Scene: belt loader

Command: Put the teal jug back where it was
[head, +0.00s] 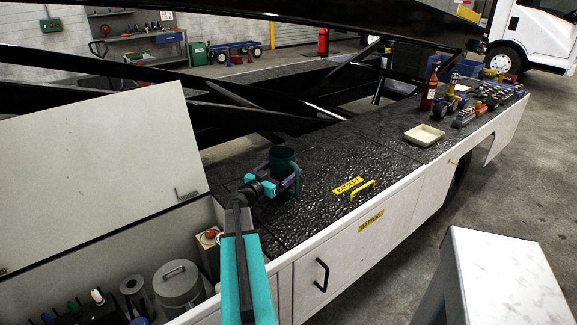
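The teal jug (284,157), dark and round with an open top, is on or just above the black textured deck (320,150), left of the yellow battery label. My gripper (279,176) is at the jug, reaching it from the near left. One finger shows at the jug's left side and one at its right. The gripper hides the jug's lower part and base. I cannot tell whether the fingers press on the jug, or whether its base touches the deck.
A yellow handle (362,190) stands up from the deck. A cream tray (424,135), a red bottle (429,88) and several small parts (485,100) are farther right. At left, a raised white lid (95,170) stands over an open bin with a grey canister (179,287). Mid-deck is clear.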

